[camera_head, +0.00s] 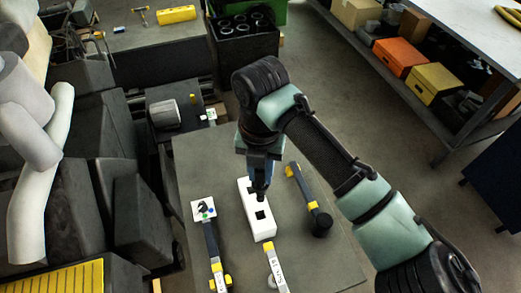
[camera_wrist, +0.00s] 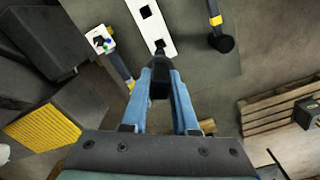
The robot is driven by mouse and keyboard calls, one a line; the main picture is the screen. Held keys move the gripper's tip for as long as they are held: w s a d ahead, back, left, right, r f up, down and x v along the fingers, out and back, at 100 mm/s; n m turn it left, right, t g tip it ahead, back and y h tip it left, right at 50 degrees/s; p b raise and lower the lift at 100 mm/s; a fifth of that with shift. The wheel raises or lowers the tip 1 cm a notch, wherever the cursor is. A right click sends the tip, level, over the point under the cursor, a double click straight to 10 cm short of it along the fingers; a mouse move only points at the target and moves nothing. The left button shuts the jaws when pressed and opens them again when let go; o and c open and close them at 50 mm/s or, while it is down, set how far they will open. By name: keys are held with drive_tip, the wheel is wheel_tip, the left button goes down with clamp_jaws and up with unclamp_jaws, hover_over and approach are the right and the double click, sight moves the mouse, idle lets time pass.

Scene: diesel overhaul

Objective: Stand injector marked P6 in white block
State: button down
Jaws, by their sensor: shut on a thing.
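The white block (camera_head: 257,223) lies on the grey table, with square dark holes in its top. It also shows at the top of the wrist view (camera_wrist: 150,27). My gripper (camera_head: 261,172) points down over the block's far end in the head view. Its blue fingers (camera_wrist: 160,82) are shut on a dark injector (camera_wrist: 159,64), whose marking I cannot read. The injector's narrow lower end is at the hole nearest my gripper in the wrist view. I cannot tell whether the tip is inside the hole or just above it.
A yellow-and-black tool (camera_head: 309,197) lies right of the block. Another long tool (camera_head: 212,250) lies left, beside a small white holder (camera_head: 204,209). A yellow-ended labelled piece (camera_head: 273,266) lies in front. A black bin with round parts (camera_head: 243,38) stands behind the table (camera_head: 200,160).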

sight(260, 185)
drive_tip(key=shift+s+f+b, duration=0.2)
drive_tip(key=shift+f+b, duration=0.2)
wheel_tip(260, 185, down, 5)
drive_tip(key=b, duration=0.3)
drive_tip(key=shift+r+b, duration=0.1)
drive_tip(key=shift+b, duration=0.2)
idle(0.6)
drive_tip(key=shift+f+b, duration=3.5)
drive_tip(key=shift+f, duration=1.6)
drive_tip(key=c, duration=0.6)
unclamp_jaws()
